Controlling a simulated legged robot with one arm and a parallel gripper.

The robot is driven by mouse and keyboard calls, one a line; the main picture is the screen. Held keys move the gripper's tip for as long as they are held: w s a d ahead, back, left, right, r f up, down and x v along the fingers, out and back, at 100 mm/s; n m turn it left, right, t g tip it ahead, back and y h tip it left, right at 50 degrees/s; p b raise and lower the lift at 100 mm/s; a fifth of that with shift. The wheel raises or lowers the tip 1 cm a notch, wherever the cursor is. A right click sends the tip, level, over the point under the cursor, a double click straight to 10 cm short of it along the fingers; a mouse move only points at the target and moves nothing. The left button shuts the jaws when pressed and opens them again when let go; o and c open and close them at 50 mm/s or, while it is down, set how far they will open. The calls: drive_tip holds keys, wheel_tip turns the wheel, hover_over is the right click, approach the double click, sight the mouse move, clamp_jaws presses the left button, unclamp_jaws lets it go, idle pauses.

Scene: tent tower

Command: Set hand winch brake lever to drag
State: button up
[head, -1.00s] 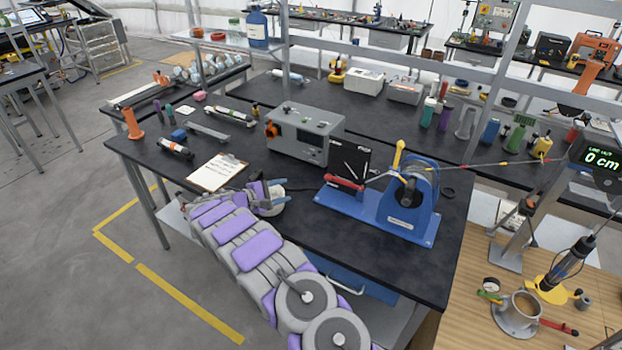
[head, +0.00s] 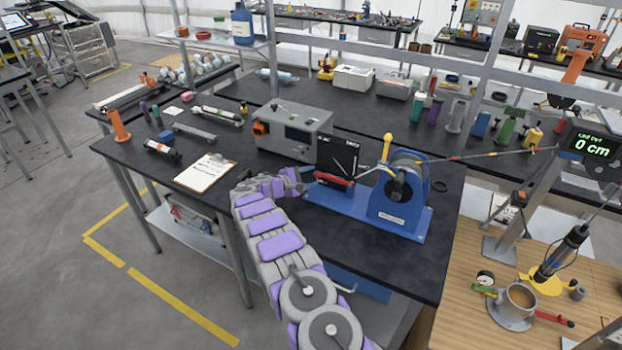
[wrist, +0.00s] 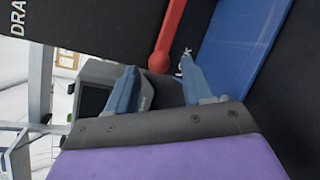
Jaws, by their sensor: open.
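The blue hand winch (head: 398,205) stands on its blue base plate on the black bench. Its red brake lever (head: 334,179) lies low across the black label panel (head: 338,155). In the wrist view, the red lever (wrist: 170,30) ends in a round knob beside a label that seems to read LOCK. A partly cut-off "DRA" label shows at the upper left. My gripper (wrist: 160,80) is open, and the knob sits between and just beyond its fingertips. In the head view, my gripper (head: 300,181) is at the left end of the lever; contact is unclear.
A yellow-knobbed handle (head: 386,150) rises beside the winch drum. A grey box (head: 293,130) stands close behind my gripper, and a clipboard (head: 206,172) lies to the left. A display (head: 592,146) reads 0 cm. The bench front right of my arm is clear.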

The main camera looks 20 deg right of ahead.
drive_tip(key=shift+x, duration=0.95)
drive_tip(key=shift+a+r, duration=0.1)
drive_tip(key=shift+a, duration=0.4)
drive_tip(key=shift+c, duration=0.9)
drive_tip(key=shift+d, duration=0.35)
drive_tip(key=c, duration=0.4)
drive_tip(key=shift+a, duration=0.1)
clamp_jaws()
